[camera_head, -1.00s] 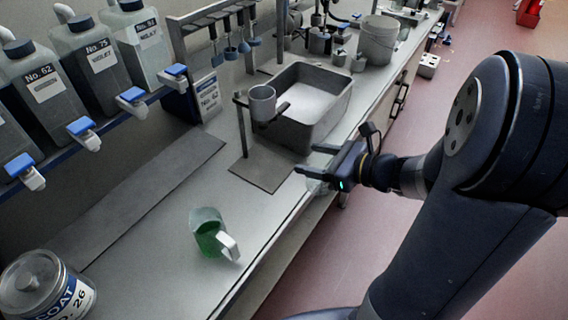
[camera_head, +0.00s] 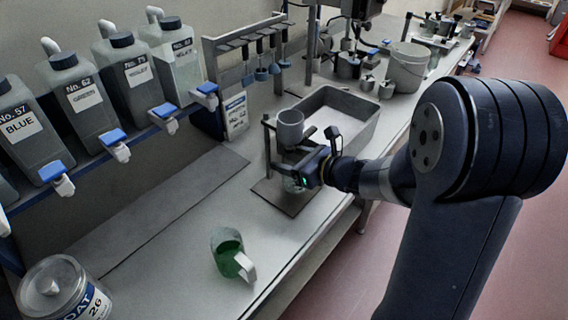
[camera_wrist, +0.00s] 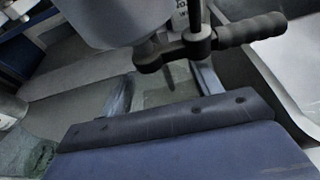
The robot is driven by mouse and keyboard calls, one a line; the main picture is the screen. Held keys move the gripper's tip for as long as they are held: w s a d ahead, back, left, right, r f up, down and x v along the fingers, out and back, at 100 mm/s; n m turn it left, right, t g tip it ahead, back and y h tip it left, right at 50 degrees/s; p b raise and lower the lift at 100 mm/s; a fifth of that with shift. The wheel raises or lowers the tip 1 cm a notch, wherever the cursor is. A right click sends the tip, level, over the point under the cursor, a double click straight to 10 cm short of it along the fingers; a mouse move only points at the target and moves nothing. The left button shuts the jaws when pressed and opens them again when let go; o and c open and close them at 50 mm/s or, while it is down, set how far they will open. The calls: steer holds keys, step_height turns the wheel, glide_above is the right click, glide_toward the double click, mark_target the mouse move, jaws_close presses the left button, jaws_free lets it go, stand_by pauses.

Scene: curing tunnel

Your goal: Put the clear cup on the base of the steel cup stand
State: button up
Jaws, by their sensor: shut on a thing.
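My gripper (camera_head: 296,170) is shut on the clear cup (camera_head: 293,186), which shows faintly below the fingers. It holds the cup over the dark base plate (camera_head: 290,206) of the steel cup stand, beneath the grey cup (camera_head: 290,127) carried higher on the stand. I cannot tell whether the clear cup touches the base. In the wrist view a gripper finger (camera_wrist: 180,150) fills the lower part, with the stand's post and dark clamp handle (camera_wrist: 250,30) just beyond. The clear cup is mostly hidden there.
A grey basin (camera_head: 350,107) stands just behind the stand. A jug with green liquid (camera_head: 229,253) is on the bench in front, with a tin (camera_head: 62,290) at the lower left. Bottles with blue taps (camera_head: 95,92) line the left wall. The bench between stand and jug is clear.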

steer(key=shift+w+a, duration=0.45)
steer(key=shift+a, duration=0.1)
steer(key=f, duration=0.3)
steer(key=shift+w+a, duration=0.2)
steer(key=shift+f, duration=0.25)
steer(key=shift+f, duration=0.15)
steer(key=shift+f, duration=0.1)
steer(key=o, duration=1)
steer(key=shift+c, duration=0.2)
steer(key=shift+s+d+r, duration=0.1)
steer(key=shift+d+r, duration=0.05)
steer(key=shift+r, duration=0.2)
steer(key=v, duration=1.1)
steer(key=shift+s+d, duration=0.2)
steer(key=shift+s, duration=0.05)
